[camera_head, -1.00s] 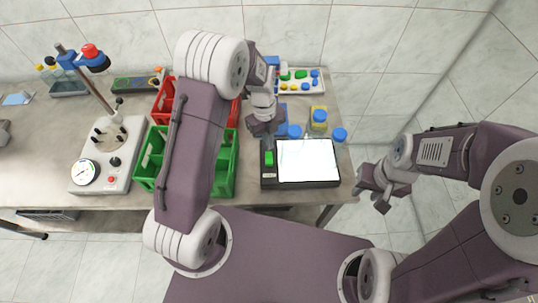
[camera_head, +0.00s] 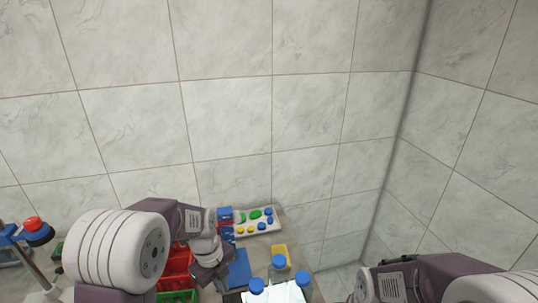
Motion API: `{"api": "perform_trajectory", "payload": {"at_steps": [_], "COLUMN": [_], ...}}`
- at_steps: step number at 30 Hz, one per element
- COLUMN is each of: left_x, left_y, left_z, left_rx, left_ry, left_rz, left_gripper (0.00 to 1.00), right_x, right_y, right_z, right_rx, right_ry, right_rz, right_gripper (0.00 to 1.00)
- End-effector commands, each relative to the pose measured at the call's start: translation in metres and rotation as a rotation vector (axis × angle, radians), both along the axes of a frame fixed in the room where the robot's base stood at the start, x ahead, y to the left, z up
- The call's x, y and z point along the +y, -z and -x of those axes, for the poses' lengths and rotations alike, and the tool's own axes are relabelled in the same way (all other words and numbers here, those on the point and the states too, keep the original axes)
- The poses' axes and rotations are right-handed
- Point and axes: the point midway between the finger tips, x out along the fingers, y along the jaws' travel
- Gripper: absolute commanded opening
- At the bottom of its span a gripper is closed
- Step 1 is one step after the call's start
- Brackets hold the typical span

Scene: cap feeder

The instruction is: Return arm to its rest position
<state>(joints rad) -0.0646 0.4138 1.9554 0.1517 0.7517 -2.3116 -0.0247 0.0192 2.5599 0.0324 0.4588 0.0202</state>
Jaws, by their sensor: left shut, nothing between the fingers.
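My left arm reaches in from the lower left of the head view. Its gripper (camera_head: 214,276) is shut and empty, pointing down between the red crate (camera_head: 177,268) and a blue item (camera_head: 239,268). My right arm shows only in part at the lower right, and its gripper is out of the frame.
A white tray (camera_head: 238,234) of coloured caps stands at the back. Blue-capped bottles (camera_head: 278,261) stand by a bright panel (camera_head: 275,296) at the bottom edge. A green crate (camera_head: 177,297) is partly cut off. A red-topped stand (camera_head: 36,231) is far left. Tiled walls fill the rest.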

Motion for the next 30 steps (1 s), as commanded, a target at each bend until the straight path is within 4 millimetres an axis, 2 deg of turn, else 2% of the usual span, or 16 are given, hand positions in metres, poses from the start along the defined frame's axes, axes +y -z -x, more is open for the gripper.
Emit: {"api": "perform_trajectory", "payload": {"at_steps": [1,4,8,12,15,18,22,30], "left_x": [0.008,0.019,0.029,0.036,0.038,0.039,0.039,0.039], "left_y": [-0.013,-0.020,-0.019,-0.008,0.001,0.001,0.001,0.001], "left_z": [0.019,0.049,0.084,0.116,0.128,0.125,0.123,0.123], "left_rx": [-0.011,-0.010,0.007,0.046,0.075,0.082,0.092,0.095], "left_ry": [-0.138,-0.489,-0.982,-1.548,-1.886,-2.121,-2.267,-2.285], "left_rz": [-0.006,-0.010,0.000,0.020,0.030,0.065,0.086,0.088], "left_gripper": [0.00,0.00,0.00,0.00,0.00,0.00,0.00,0.00], "right_x": [0.000,0.000,0.000,0.000,0.000,0.000,0.000,0.000], "right_y": [0.000,0.000,0.000,0.000,0.000,0.000,0.000,0.000], "right_z": [0.000,0.000,0.000,0.000,0.000,0.000,0.000,0.000], "right_rx": [0.000,0.000,0.000,0.000,0.000,0.000,0.000,0.000], "right_ry": [0.000,0.000,0.000,0.000,0.000,0.000,0.000,0.000], "right_rz": [0.000,0.000,0.000,0.000,0.000,0.000,0.000,0.000], "right_gripper": [0.36,0.36,0.36,0.36,0.36,0.36,0.36,0.36]}}
